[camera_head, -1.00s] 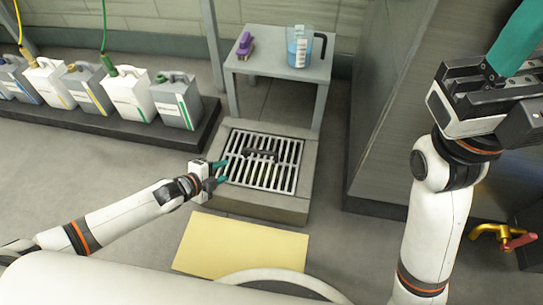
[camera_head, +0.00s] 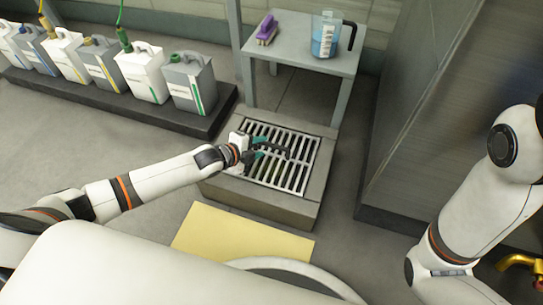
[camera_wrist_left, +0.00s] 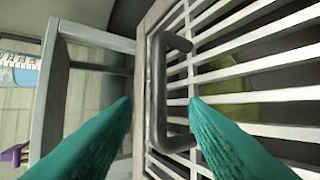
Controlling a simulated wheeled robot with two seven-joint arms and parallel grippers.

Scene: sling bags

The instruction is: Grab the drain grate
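The drain grate (camera_head: 293,177) is a slatted metal grate set in a raised grey stone block, with a dark bar handle (camera_head: 273,146) on top. In the left wrist view the grate (camera_wrist_left: 245,85) fills the right side and its handle (camera_wrist_left: 158,90) stands between the two fingers. My left gripper (camera_head: 254,154) is over the left part of the grate. Its teal fingers are open, one on each side of the handle (camera_wrist_left: 160,120), with gaps visible between them and it. My right gripper is out of the head view; only my right arm shows.
A grey side table (camera_head: 290,50) behind the grate holds a purple brush (camera_head: 267,30) and a measuring jug (camera_head: 325,38). Several jugs stand on a dark plinth (camera_head: 190,125) at the left. A yellow mat (camera_head: 240,238) lies in front. A metal cabinet (camera_head: 420,110) is at the right.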

